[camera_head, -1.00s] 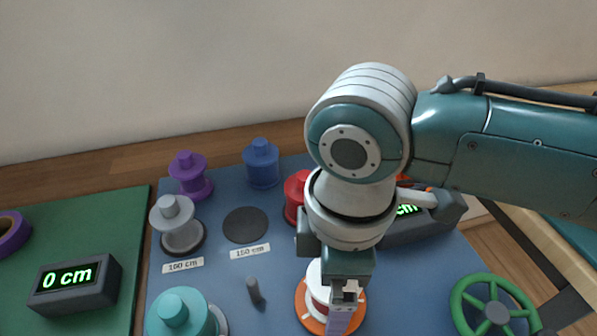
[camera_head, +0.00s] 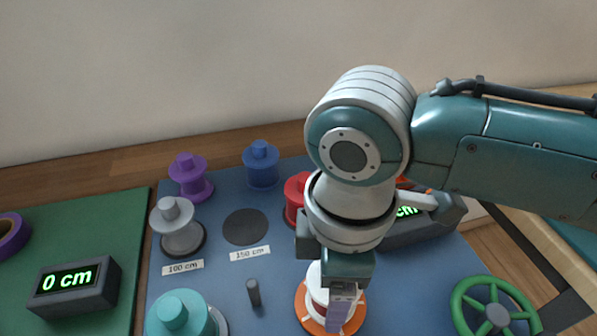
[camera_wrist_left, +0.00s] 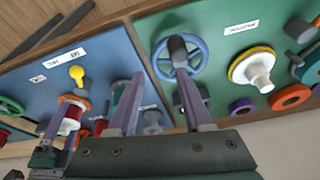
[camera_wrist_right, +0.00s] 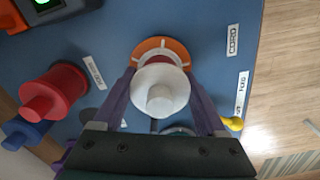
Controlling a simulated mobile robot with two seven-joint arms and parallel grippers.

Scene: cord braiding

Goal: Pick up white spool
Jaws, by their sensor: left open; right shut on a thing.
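The white spool (camera_head: 315,276) stands on an orange disc (camera_head: 305,318) on the blue mat, partly hidden behind my right gripper (camera_head: 340,312). In the right wrist view the white spool (camera_wrist_right: 160,92) sits between the two purple fingers, which are shut on it; the orange disc (camera_wrist_right: 160,45) shows beyond. I cannot tell any gap beneath the spool. My left gripper (camera_wrist_left: 158,80) is open and empty, seen only in the left wrist view. Another white spool on a yellow disc (camera_wrist_left: 258,68) is on the green mat there.
On the blue mat (camera_head: 215,285) stand purple (camera_head: 190,175), blue (camera_head: 262,165), grey (camera_head: 177,228), red (camera_head: 294,200) and teal (camera_head: 180,315) spools. A dark peg (camera_head: 254,292) is left of the white spool. A green wheel (camera_head: 492,308) is at the right. A display (camera_head: 73,285) reads 0 cm.

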